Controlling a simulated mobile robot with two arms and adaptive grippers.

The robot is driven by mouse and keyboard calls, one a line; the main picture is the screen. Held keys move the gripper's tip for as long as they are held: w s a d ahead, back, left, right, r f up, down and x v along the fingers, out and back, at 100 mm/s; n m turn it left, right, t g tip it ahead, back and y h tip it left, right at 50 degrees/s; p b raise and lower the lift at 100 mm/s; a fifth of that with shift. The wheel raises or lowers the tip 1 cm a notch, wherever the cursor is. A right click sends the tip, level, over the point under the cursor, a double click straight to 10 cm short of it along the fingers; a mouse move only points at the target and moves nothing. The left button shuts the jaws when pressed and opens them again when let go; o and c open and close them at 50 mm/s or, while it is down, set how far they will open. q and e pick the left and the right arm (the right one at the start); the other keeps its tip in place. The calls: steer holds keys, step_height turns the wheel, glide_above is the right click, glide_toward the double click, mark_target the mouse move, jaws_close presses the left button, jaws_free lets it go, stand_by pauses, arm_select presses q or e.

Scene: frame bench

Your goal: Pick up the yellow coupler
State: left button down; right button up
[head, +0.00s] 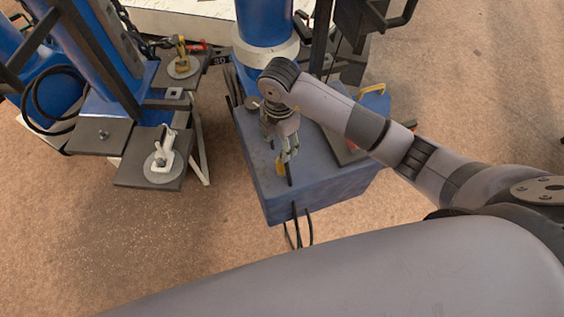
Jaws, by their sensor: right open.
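A small yellow piece (280,168), which looks like the yellow coupler, is on the blue box-shaped bench (325,190). It is partly hidden by my right gripper (288,158). The right gripper is open and points down at the bench top, with its fingertips at or just above the yellow piece. I cannot tell whether they touch it. A thin black upright part shows beside the fingertips. My left gripper is not in view.
A blue column (265,25) rises behind the bench. A yellow handle (373,89) is at the bench's right rear. At left, a white fitting (165,150) and a yellow-brown fitting (182,52) stand on round plates. Black cables hang from the bench front. Brown floor lies in front.

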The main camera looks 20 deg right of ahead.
mark_target(282, 164)
step_height(282, 164, down, 4)
steer(key=shift+f, duration=0.1)
steer(key=f, duration=0.4)
steer(key=shift+s+d+f+p, duration=0.1)
steer(key=shift+s+d+p, duration=0.1)
steer(key=shift+s+p, duration=0.2)
steer(key=shift+w+f, duration=0.15)
steer(key=shift+f, duration=0.35)
steer(key=shift+c, duration=0.6)
jaws_close()
